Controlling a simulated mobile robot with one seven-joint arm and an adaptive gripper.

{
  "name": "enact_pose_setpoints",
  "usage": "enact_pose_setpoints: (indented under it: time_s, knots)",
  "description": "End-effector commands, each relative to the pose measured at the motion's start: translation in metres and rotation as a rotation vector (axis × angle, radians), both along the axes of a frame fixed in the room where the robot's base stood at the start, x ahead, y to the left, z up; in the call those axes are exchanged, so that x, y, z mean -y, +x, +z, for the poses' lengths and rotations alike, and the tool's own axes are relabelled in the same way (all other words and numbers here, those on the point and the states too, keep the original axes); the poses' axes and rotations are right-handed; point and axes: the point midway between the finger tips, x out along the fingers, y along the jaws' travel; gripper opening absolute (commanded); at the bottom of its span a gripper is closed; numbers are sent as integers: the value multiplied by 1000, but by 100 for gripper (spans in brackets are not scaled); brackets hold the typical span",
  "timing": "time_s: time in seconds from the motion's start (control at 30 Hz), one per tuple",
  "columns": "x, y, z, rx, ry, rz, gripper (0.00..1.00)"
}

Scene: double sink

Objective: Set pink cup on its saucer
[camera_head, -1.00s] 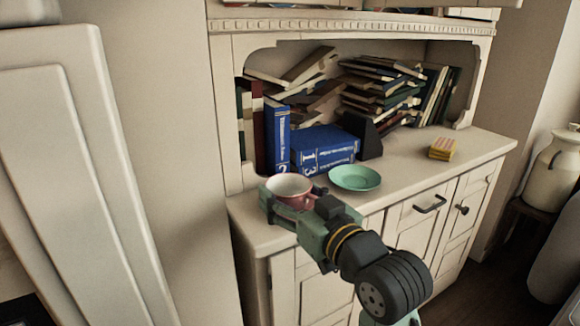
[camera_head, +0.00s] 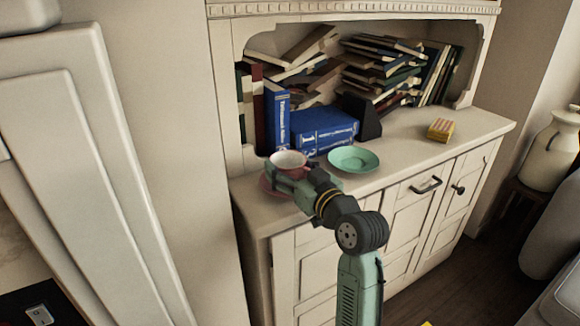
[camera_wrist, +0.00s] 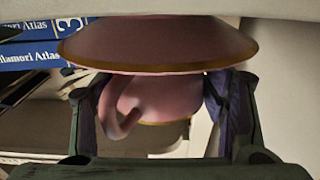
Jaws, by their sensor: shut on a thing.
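The pink cup (camera_head: 291,158) has a pale inside and stands roughly upright at the left end of the cabinet top. My gripper (camera_head: 288,175) is shut on it. In the wrist view, the cup (camera_wrist: 160,100) is between my two fingers, with its curved handle toward the left finger. The pink saucer (camera_head: 267,187) shows at the cup's lower left in the head view. In the wrist view, the gold-rimmed saucer (camera_wrist: 160,45) hides the cup's base. The cup is over the saucer, but I cannot tell whether they touch.
A green saucer (camera_head: 354,159) lies just right of the cup. Blue atlas volumes (camera_head: 322,131) and piled books are in the niche behind. A small yellow-and-red box (camera_head: 441,130) is farther right. The cabinet top (camera_head: 400,148) is clear between the green saucer and box.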

Motion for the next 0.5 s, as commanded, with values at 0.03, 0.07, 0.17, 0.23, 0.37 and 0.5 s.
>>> enact_pose_setpoints:
  time_s: [0.03, 0.07, 0.17, 0.23, 0.37, 0.5]
  knots:
    - [0, 0, -1, 2, 0, -1, 35]
    - [0, 0, -1, 3, -1, -1, 35]
    - [0, 0, -1, 4, -1, -1, 35]
    - [0, 0, -1, 3, -2, -1, 35]
    - [0, 0, -6, 3, -1, 0, 35]
    - [0, 0, -9, 3, -1, 0, 67]
